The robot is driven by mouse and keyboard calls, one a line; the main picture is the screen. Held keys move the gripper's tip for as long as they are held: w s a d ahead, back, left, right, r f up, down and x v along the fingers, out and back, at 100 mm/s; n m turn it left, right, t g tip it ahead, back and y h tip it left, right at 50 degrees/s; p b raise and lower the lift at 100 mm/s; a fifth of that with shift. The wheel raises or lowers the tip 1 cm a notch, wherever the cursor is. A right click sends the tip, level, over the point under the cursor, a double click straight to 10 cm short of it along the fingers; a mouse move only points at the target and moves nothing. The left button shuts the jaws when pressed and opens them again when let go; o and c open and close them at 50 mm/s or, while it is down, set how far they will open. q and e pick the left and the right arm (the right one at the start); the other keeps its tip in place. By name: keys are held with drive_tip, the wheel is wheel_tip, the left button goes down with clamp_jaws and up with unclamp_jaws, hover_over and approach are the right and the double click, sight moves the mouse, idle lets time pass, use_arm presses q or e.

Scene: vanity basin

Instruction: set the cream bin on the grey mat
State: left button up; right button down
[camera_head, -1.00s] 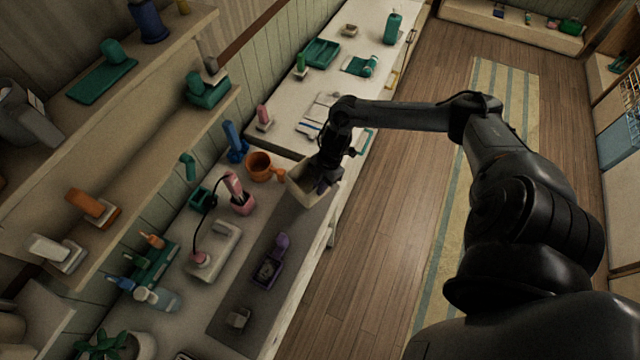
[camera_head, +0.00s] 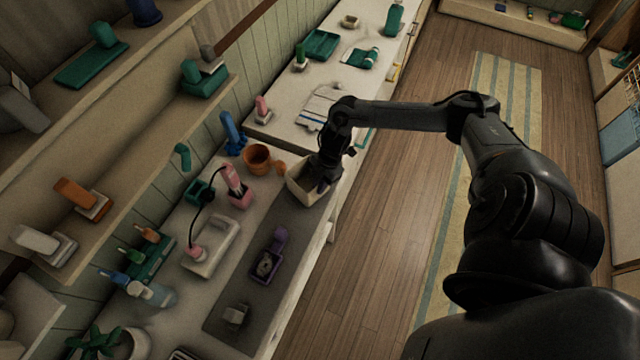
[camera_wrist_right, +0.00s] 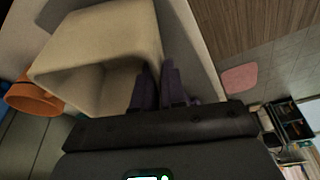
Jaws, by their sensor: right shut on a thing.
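The cream bin (camera_head: 301,190) is at the far end of the grey mat (camera_head: 226,292), just right of the orange mug (camera_head: 257,159). My right gripper (camera_head: 323,184) is shut on the bin's right wall. In the right wrist view, one finger is inside the open bin (camera_wrist_right: 100,42) and one outside, with the gripper (camera_wrist_right: 160,88) across its rim. The bin overlaps the mat's far end; I cannot tell whether its base touches the mat. My left gripper is not in view.
A purple holder (camera_head: 267,263) and a small grey block (camera_head: 235,315) sit on the mat. The counter's front edge is close on the right.

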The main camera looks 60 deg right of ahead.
drive_tip(key=shift+f+b, duration=0.35)
drive_tip(key=shift+f, duration=0.15)
drive_tip(key=c, duration=1.1)
unclamp_jaws()
drive_tip(key=shift+d+r, duration=0.2)
drive_tip(key=shift+r, duration=0.25)
drive_tip(key=b+v, duration=0.1)
drive_tip(key=v, duration=0.9)
drive_tip(key=shift+s+a, duration=0.1)
